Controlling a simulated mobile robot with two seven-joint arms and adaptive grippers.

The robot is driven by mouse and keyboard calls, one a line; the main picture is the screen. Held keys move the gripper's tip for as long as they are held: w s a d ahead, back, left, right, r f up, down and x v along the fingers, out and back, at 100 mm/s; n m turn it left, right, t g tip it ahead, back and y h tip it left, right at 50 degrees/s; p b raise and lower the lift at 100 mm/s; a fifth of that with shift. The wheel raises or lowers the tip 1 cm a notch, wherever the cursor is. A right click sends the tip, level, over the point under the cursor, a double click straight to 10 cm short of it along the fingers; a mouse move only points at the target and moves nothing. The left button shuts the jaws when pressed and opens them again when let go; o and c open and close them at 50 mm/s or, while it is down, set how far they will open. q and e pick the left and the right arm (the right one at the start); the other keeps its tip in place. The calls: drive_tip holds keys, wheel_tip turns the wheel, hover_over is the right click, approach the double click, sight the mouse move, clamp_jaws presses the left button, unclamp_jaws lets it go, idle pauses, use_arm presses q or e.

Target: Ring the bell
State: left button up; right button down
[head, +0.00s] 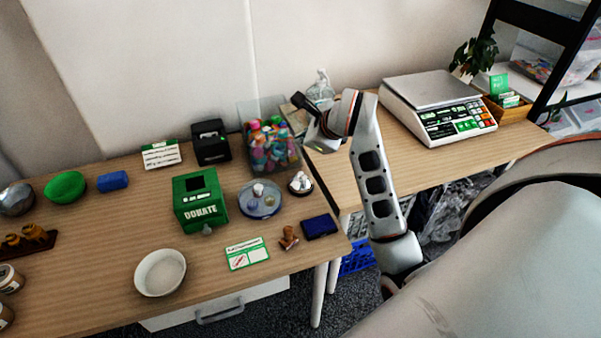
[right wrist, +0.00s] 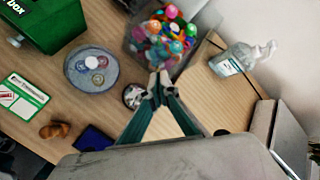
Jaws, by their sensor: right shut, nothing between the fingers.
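The bell (head: 300,184), a small silver dome on a dark round base, stands on the wooden table near its right edge. In the right wrist view the bell (right wrist: 132,97) shows just left of the fingertips, partly covered by the left finger. My right gripper (head: 298,102) is raised above the table, behind and above the bell in the head view. In the right wrist view its fingertips (right wrist: 160,82) are together with nothing between them, apart from the bell. My left gripper is not in view.
A clear bin (head: 246,125) of colourful items stands behind the bell. A round dish (head: 260,211), green donate box (head: 187,220), blue pad (head: 319,227) and wooden stamp (head: 289,238) surround it. A clear bottle (right wrist: 240,58) and a scale (head: 405,110) are on the right.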

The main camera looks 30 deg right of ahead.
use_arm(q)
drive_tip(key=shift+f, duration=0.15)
use_arm(e)
drive_tip(key=shift+f, duration=0.15)
drive_tip(key=b, duration=0.6)
hover_over(302, 175)
wheel_tip(302, 175, down, 8)
drive_tip(key=shift+r, duration=0.2)
drive_tip(key=shift+f+b, duration=0.35)
drive_tip(key=shift+f, duration=0.2)
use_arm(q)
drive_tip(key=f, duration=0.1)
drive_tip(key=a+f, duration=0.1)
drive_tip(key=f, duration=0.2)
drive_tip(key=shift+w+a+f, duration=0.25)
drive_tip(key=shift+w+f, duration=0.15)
use_arm(e)
drive_tip(key=shift+r, duration=0.1)
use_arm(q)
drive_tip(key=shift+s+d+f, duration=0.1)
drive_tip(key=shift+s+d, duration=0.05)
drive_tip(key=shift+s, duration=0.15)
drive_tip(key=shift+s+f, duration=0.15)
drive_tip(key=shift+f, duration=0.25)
use_arm(e)
drive_tip(key=shift+f, duration=0.5)
